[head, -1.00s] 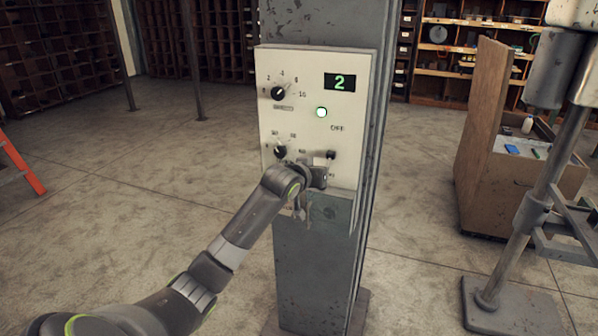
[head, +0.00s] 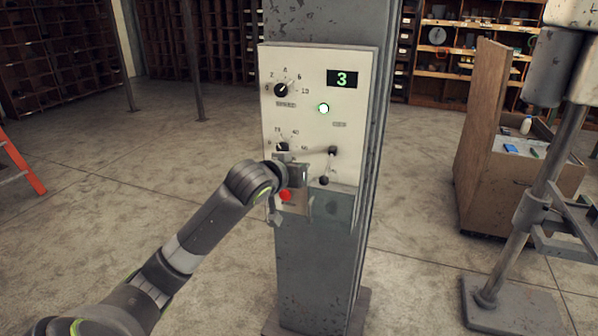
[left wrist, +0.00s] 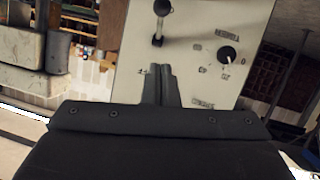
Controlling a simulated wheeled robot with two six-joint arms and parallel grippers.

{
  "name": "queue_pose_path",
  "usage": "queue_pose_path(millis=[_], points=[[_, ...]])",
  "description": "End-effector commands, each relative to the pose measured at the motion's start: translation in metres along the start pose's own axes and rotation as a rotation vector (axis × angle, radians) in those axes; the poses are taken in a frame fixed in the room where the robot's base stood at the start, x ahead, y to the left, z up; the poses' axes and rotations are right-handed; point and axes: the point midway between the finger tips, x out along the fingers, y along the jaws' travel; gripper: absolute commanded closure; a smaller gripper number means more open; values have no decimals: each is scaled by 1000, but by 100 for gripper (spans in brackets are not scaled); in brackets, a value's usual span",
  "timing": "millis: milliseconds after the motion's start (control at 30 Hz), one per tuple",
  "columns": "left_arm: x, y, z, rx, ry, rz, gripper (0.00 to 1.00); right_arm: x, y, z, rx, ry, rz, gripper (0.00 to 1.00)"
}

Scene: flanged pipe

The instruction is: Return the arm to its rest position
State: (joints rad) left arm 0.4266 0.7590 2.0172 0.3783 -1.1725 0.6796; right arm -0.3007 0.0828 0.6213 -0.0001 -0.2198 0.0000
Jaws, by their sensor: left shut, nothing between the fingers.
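The control panel (head: 350,125) is a cream box on a grey column. It carries an upper dial (head: 281,90), a lower dial (head: 283,147), a lit green lamp (head: 323,108), a display (head: 343,79) reading 3, and a red button (head: 285,195). A lever (head: 324,180) hangs downward at the lower right; it also shows in the left wrist view (left wrist: 161,9). My left gripper (head: 303,175) is in front of the panel's lower part, left of the lever. Its fingers (left wrist: 160,86) are shut and empty, apart from lever and dial. My right gripper is out of view.
The column (head: 310,270) stands on the concrete floor. A wooden cabinet (head: 480,140) and a grey metal stand (head: 535,205) are at the right. An orange ladder foot (head: 25,165) shows at the left edge. The floor left of the column is open.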

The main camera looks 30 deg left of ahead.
Motion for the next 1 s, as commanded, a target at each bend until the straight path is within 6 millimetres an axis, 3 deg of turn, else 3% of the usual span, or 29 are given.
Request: queue_pose_path(millis=[533,667,767,867,1000], points=[[-1,0,0,-1,0,0,100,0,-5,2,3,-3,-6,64],[9,-8,15,-7,-21,-12,100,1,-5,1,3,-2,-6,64],[30,-27,52,-15,-70,-43,100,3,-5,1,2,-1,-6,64],[56,-56,112,-17,-143,-89,100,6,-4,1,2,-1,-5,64],[77,-96,211,-4,-254,-150,100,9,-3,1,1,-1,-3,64]])
